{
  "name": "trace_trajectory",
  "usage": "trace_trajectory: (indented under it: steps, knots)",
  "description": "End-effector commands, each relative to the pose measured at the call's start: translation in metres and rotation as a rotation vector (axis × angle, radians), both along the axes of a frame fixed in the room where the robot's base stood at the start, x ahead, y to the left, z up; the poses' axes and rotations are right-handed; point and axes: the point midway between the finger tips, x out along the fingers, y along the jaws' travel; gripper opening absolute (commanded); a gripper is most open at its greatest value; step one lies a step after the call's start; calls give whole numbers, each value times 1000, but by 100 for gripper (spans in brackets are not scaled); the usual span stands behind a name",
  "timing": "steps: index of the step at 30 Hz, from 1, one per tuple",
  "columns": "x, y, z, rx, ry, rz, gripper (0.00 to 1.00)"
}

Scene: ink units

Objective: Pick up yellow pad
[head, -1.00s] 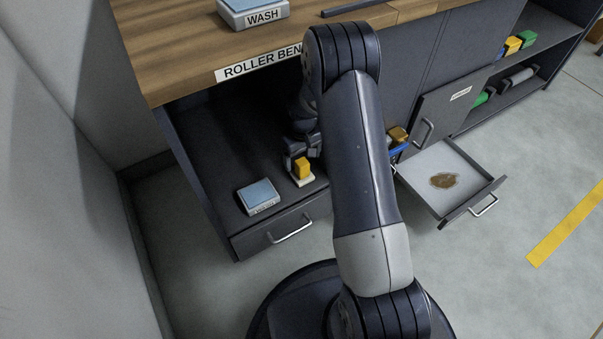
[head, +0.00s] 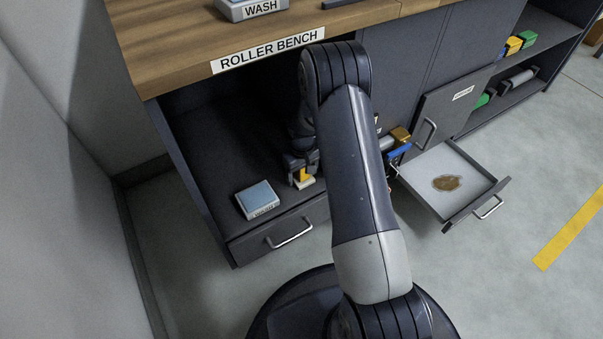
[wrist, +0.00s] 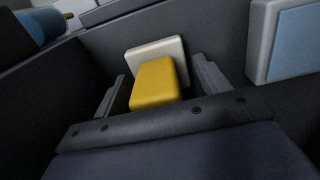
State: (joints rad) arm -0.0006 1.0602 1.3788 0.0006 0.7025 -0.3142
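The yellow pad (head: 303,177) is a small yellow block with a whitish plate against one side, on the dark shelf under the roller bench. In the wrist view the yellow pad (wrist: 155,84) sits between the two fingers of my gripper (wrist: 158,88). The fingers stand apart, with a visible gap on each side of the yellow block. In the head view my gripper (head: 302,167) is down over the pad and partly hides it. Whether the fingertips touch the shelf cannot be told.
A closed drawer (head: 285,233) is below. An open drawer (head: 476,210) with a brown stain juts out at right, near a blue-handled roller (head: 399,151).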

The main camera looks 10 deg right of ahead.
Motion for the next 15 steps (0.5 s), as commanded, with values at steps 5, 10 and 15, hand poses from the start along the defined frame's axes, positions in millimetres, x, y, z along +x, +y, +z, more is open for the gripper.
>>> trace_trajectory:
  steps: [5,10,15]
  knots:
    - [0,0,0,0,0,0,56]
    - [0,0,0,0,0,0,42]
    - [0,0,0,0,0,0,34]
